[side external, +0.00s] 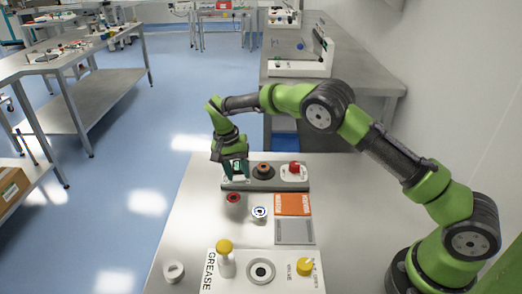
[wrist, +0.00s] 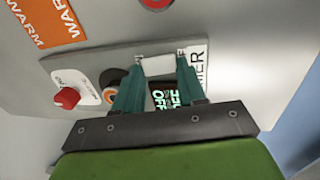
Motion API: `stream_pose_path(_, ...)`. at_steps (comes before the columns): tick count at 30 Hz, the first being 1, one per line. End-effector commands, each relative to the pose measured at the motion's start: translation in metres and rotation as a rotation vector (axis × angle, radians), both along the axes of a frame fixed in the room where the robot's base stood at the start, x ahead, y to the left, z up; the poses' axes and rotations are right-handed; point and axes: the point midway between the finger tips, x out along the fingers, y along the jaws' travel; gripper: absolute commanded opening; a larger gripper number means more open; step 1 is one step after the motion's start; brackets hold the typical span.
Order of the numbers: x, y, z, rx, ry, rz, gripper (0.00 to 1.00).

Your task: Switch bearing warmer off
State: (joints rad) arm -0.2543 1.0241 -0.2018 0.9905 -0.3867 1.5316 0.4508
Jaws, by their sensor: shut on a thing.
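The bearing warmer is a grey panel (side external: 279,184) at the far edge of the table, with a black-and-orange round part (side external: 264,170) and a red knob (side external: 294,168) on a white plate. The red knob also shows in the wrist view (wrist: 67,98). My gripper (side external: 235,177) is at the panel's left end. In the wrist view, its teal fingers (wrist: 161,56) are shut on a white block (wrist: 159,66). Behind the fingers, a small dark display (wrist: 164,98) shows green lettering with "OFF" readable. A white label ending in "MER" is partly hidden by a finger.
An orange WARM label (side external: 292,204) and a grey plate (side external: 294,231) lie nearer on the table. The GREASE panel (side external: 236,280) with yellow knobs is at the front.

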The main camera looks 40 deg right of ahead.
Motion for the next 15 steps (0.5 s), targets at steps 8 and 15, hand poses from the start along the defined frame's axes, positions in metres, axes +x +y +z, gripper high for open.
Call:
stream_pose_path(8,0.0004,0.0002,0.0001,-0.003,0.001,0.001,0.1)
stream_pose_path(15,0.0002,0.0002,0.0002,-0.002,0.001,0.001,0.51)
